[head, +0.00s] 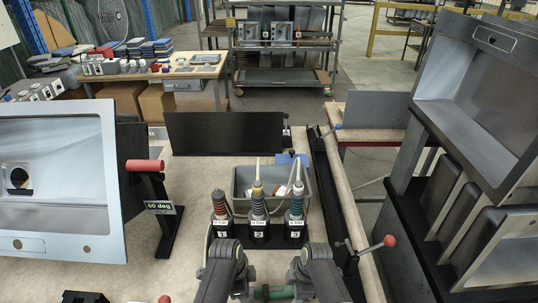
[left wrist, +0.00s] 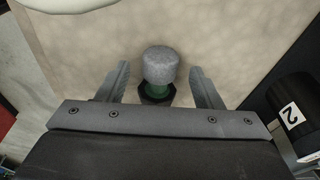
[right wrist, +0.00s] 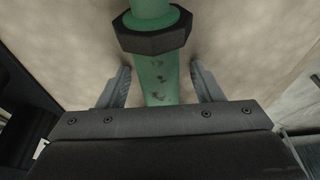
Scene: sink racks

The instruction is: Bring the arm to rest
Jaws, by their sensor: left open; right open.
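My two arms reach in from the bottom middle of the head view, side by side, with a green rod-like tool (head: 272,292) low between them. My left gripper (left wrist: 160,68) is open; the tool's grey rounded end (left wrist: 160,64) and green neck show between its fingers. My right gripper (right wrist: 160,68) is open, with the green shaft (right wrist: 155,75) and a black hex collar (right wrist: 154,32) between and above its fingers. I see no finger clearly pressed on the tool. The fingertips are hidden by the arms in the head view.
Three numbered tool holders (head: 259,234) stand just ahead of my arms, before a grey bin (head: 243,183). A tilted sink (head: 75,215) stands at left on a stand with a red handle (head: 145,166). A rack of sinks (head: 405,150) is at right. Pale bench surface shows at lower left.

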